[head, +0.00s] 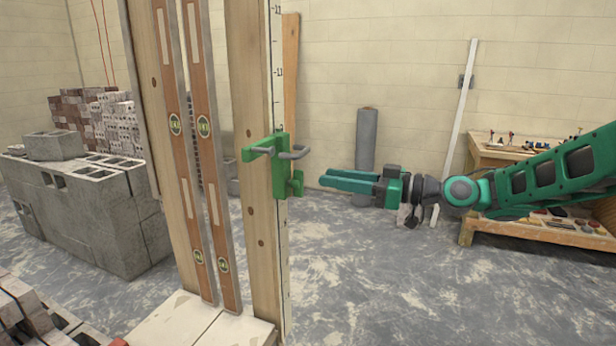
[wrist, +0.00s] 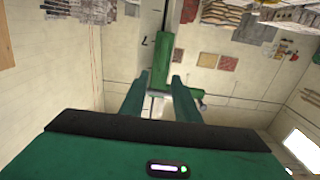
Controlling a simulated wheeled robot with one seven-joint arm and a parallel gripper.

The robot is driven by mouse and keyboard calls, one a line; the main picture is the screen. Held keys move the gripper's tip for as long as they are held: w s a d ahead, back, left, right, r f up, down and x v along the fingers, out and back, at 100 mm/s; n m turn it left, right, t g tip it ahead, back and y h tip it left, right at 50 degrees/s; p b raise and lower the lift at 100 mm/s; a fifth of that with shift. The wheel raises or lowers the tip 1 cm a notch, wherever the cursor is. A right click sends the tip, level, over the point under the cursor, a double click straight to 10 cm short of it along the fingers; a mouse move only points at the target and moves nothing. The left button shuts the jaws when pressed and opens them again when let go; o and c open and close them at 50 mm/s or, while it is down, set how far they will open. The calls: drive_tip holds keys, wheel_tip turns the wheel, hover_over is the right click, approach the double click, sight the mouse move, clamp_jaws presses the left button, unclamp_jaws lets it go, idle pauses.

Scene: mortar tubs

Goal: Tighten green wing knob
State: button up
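A green clamp bracket (head: 279,168) sits on the upright wooden post (head: 262,225), with grey metal prongs at its top. A green wing-shaped piece (head: 297,184) at its lower right looks like the wing knob. My gripper (head: 323,179) is level, pointing left, with its fingertips a short gap to the right of that piece. In the wrist view my gripper (wrist: 157,86) has its two fingers apart, with nothing clearly held between them. The green bracket (wrist: 162,62) shows beyond and between the fingers. I cannot make out the knob clearly there.
Two wooden spirit levels (head: 203,125) stand left of the post. Grey concrete blocks (head: 95,205) are stacked at the left. A grey roll (head: 366,135) stands by the wall behind my gripper. A wooden workbench (head: 490,155) is at the right. The floor between is clear.

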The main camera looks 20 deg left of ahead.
sight(303, 174)
drive_tip(key=a, duration=0.7)
drive_tip(key=shift+w+a, duration=0.15)
drive_tip(key=shift+w, duration=0.1)
clamp_jaws()
